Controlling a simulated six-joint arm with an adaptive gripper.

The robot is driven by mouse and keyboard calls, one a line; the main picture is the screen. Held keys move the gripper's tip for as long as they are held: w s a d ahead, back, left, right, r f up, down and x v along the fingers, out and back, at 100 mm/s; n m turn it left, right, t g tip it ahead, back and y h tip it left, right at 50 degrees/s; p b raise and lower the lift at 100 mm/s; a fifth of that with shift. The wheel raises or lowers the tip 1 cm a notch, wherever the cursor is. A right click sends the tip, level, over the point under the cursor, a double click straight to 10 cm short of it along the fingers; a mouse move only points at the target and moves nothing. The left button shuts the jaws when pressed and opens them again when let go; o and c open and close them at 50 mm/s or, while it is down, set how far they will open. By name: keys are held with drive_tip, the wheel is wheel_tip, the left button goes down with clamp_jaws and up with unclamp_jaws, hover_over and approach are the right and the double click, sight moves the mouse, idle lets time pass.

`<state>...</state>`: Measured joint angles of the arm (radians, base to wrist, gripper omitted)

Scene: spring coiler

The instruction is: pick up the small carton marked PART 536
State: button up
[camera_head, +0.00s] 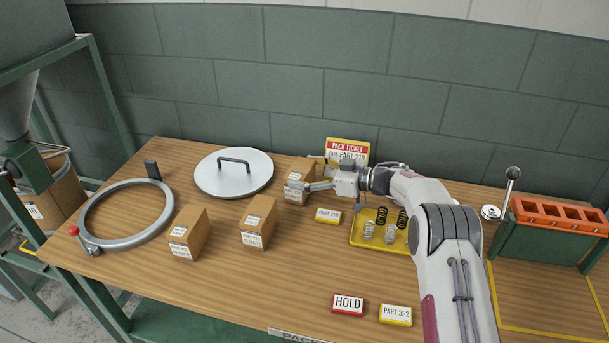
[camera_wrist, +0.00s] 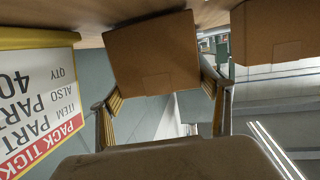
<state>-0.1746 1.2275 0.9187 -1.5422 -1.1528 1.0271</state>
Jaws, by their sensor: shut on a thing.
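My gripper (camera_head: 310,176) is shut on a small brown carton (camera_head: 300,172) near the back of the table, in front of the pack ticket. In the wrist view this carton (camera_wrist: 152,52) sits between the two fingers of my gripper (camera_wrist: 163,100), one on each side. I cannot tell whether it is lifted or resting on the table. Its label is too small to read surely in the head view. Two similar cartons, one left (camera_head: 188,232) and one nearer the middle (camera_head: 258,222), stand upright on the table; their part numbers are also unclear.
A grey lid (camera_head: 233,185) and a clamp ring (camera_head: 125,232) lie left. A yellow tray (camera_head: 373,242) with several springs is beside my arm. HOLD (camera_head: 348,304) and PART 352 (camera_head: 396,315) plates lie in front. The pack ticket (camera_head: 347,147) stands behind.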

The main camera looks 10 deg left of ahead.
drive_tip(key=shift+r, duration=4.8)
